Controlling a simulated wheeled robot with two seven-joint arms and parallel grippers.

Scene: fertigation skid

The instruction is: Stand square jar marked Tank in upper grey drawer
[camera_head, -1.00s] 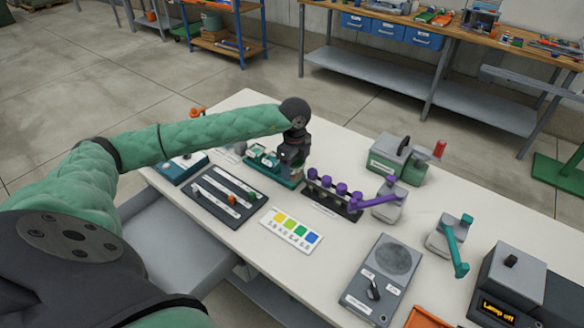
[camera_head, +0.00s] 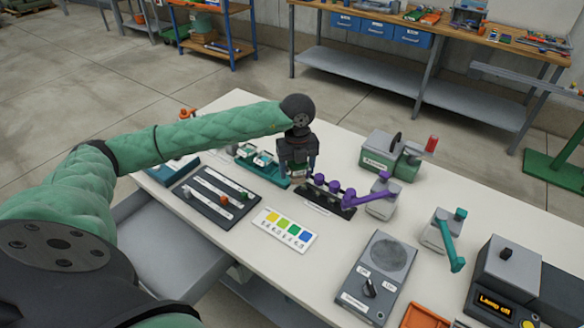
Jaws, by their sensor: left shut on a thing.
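My left gripper (camera_head: 297,170) is shut on a small, mostly hidden thing, likely a square jar, above the white table. It is just right of the teal tray (camera_head: 247,155), which holds small square jars with pale tops. No mark can be read on the held thing at this size. A grey drawer (camera_head: 165,245) stands pulled out under the table's near left edge. My left forearm and shoulder hide part of it. My right gripper is out of view.
Right of the gripper are a black strip with purple knobs (camera_head: 327,203) and a grey-green machine (camera_head: 392,158). Nearer are a dark slider panel (camera_head: 215,198), a colour chart (camera_head: 285,230) and a grey dial box (camera_head: 377,275). A lamp box (camera_head: 505,275) stands at right.

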